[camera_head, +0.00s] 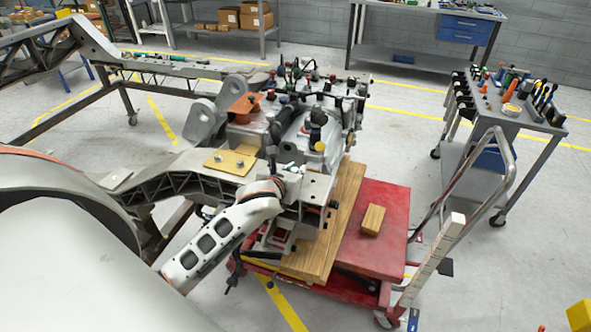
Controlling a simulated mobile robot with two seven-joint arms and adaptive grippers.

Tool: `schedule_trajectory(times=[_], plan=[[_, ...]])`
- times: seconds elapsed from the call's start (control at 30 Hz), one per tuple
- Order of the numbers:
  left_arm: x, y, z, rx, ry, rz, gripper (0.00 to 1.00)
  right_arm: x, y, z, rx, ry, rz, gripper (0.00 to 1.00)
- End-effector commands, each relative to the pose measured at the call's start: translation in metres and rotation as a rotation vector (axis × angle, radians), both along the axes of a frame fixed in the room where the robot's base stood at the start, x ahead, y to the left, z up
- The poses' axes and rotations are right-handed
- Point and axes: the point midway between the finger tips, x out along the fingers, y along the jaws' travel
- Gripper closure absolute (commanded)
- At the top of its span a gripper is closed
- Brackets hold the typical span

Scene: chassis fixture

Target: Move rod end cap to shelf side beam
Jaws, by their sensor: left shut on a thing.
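My left arm reaches in from the lower left. My left gripper (291,163) is at the front side of the machine assembly (318,130) on the chassis, above the wooden board. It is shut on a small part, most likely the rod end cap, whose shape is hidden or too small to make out. I cannot tell whether this part touches the assembly. I cannot pick out the shelf side beam with certainty; a grey shelf (245,33) stands at the back with boxes on it. My right gripper is not in view.
A red lift cart (385,235) carries a wooden board (345,205) and a small wooden block (373,219). A tool trolley (525,120) stands at right. A workbench (425,8) with blue drawers is at the back. Open floor lies between cart and trolley.

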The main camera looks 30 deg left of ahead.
Motion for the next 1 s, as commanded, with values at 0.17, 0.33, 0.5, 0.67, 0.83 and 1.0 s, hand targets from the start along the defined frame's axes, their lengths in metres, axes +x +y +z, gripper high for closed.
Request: schedule_trajectory(times=[0.17, 0.33, 0.5, 0.67, 0.83, 1.0], plan=[[0.0, 0.0, -0.001, 0.0, 0.0, 0.0, 0.68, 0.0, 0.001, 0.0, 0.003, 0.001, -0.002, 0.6], [0.0, 0.0, -0.001, 0.0, 0.001, 0.0, 0.68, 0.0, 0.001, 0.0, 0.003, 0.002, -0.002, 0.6], [0.0, 0.0, 0.002, -0.002, 0.0, 0.001, 0.68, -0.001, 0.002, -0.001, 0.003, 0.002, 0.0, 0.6], [-0.017, -0.004, 0.009, 0.0, 0.001, -0.001, 0.68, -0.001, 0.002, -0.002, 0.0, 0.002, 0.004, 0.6], [-0.048, -0.011, 0.023, 0.001, 0.001, -0.002, 0.68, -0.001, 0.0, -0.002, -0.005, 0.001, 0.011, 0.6], [-0.078, -0.019, 0.037, 0.001, 0.001, -0.003, 0.68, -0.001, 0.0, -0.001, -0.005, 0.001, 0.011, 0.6]])
